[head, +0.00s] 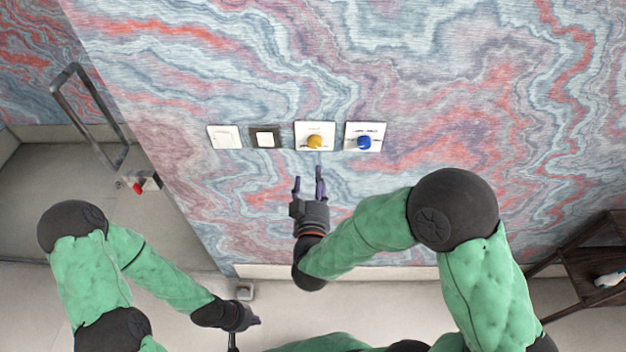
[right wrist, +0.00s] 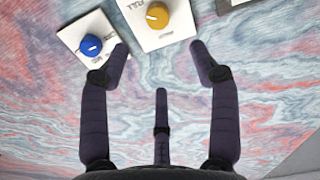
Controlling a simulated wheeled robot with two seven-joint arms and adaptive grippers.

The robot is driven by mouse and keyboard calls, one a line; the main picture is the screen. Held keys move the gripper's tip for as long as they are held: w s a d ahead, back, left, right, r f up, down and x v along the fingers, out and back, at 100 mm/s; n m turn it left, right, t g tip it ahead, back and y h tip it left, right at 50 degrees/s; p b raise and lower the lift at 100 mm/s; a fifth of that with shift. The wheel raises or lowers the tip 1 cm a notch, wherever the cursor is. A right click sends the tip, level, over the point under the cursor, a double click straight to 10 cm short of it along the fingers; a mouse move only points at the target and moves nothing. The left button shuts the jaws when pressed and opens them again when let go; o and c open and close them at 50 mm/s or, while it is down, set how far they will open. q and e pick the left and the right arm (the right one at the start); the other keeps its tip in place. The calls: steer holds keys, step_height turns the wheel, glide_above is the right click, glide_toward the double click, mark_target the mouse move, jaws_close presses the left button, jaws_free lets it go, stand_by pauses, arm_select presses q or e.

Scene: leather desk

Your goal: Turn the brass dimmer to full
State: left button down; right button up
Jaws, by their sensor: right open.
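The brass dimmer knob (head: 314,142) sits on a white plate (head: 302,129) on the patterned wall. It shows as a yellow-gold knob in the right wrist view (right wrist: 157,15), at the top centre. My right gripper (head: 308,172) is open and empty, just below the brass dimmer in the head view and apart from it. Its fingers (right wrist: 160,55) spread to either side below the plate in the wrist view. My left gripper (head: 252,320) is low at the left, far from the dimmer; its finger opening is too small to tell.
A blue knob (head: 364,142) on its own white plate is right of the brass one. A dark-framed switch (head: 265,138) and a white switch (head: 223,137) are to the left. A dark metal handle (head: 92,115) stands at far left; a dark shelf (head: 590,262) is at right.

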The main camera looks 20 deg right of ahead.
mark_target(315, 145)
steer(key=w+d+m+p, duration=0.1)
steer(key=w+p, duration=0.1)
steer(key=w, duration=0.2)
steer(key=w+d+p, duration=0.1)
steer(key=w+p, duration=0.1)
steer(key=w, duration=0.2)
steer(key=w+d+m+p, duration=0.1)
steer(key=w+p, duration=0.1)
steer(key=w, duration=0.2)
steer(key=shift+w+d+f+m, duration=0.1)
steer(key=shift+d+f+m, duration=0.05)
steer(key=shift+d+m, duration=0.2)
steer(key=c, duration=1.1)
steer(key=shift+c, duration=0.2)
